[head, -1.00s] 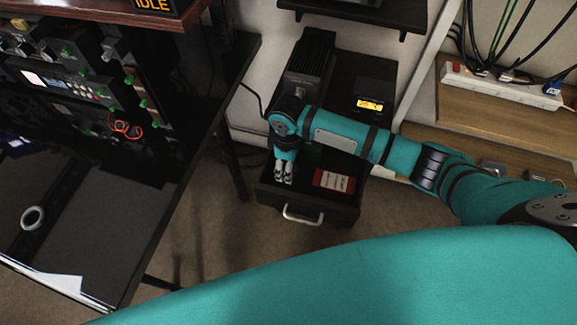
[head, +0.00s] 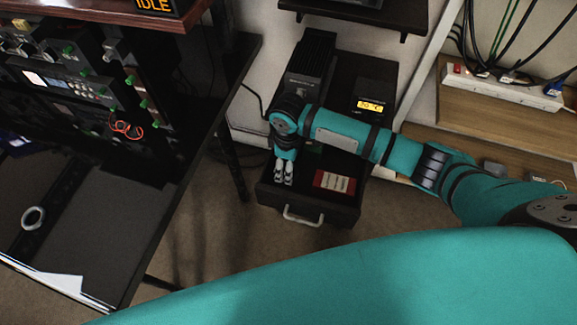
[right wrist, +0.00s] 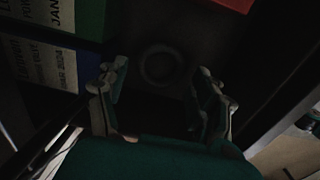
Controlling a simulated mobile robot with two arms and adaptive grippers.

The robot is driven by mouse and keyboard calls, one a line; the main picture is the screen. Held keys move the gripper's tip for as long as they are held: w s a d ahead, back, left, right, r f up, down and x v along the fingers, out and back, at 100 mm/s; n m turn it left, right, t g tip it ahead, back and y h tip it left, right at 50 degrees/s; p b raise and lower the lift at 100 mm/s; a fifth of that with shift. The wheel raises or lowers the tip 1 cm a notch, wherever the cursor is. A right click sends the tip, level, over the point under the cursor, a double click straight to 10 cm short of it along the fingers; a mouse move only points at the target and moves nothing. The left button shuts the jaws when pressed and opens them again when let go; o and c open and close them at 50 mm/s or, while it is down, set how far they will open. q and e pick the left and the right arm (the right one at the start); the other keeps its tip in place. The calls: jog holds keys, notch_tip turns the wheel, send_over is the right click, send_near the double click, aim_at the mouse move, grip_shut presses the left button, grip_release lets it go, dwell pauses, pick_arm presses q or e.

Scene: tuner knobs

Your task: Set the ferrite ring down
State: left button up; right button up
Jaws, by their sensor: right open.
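A dark ring (right wrist: 158,65) that looks like the ferrite ring lies flat on the dark drawer floor in the right wrist view. My right gripper (right wrist: 160,78) is open, with its two fingers apart on either side of the ring and no visible contact. In the head view my right gripper (head: 283,182) points down into the open drawer (head: 320,211); the ring inside is hidden there. My left gripper is not in view.
A red box with a white label (head: 335,181) lies in the drawer, right of my gripper. A grey ring (head: 33,218) lies on the desk at left. A power strip (head: 500,85) sits at right.

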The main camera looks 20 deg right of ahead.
notch_tip(320, 180, up, 10)
jog(key=shift+r+p, duration=0.15)
jog(key=shift+p, duration=0.3)
jog(key=shift+s, duration=0.1)
